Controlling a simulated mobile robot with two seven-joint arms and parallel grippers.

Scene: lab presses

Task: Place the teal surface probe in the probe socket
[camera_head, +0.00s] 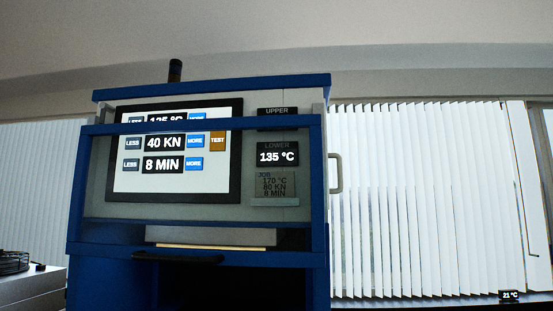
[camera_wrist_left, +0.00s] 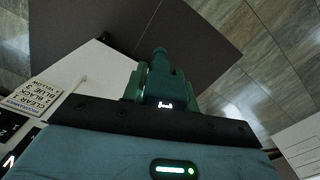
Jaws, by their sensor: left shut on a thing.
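My left gripper (camera_wrist_left: 157,88) is seen from its own wrist in the left wrist view. It is shut on the teal surface probe (camera_wrist_left: 159,66), which stands up between the two fingers with its rounded tip pointing away from the wrist. The lower part of the probe is hidden by the gripper body. A small lit mark shows at the probe's base. I cannot make out the probe socket in either view. Neither gripper shows in the head view, and my right gripper is in no view.
In the head view a blue-framed press (camera_head: 200,238) stands ahead, with a lit screen (camera_head: 172,185) and a lower readout of 135 °C. Blinds (camera_head: 420,200) hang at right. The left wrist view shows a printed card (camera_wrist_left: 30,99), a dark flat area (camera_wrist_left: 185,30) and tiled floor (camera_wrist_left: 265,50).

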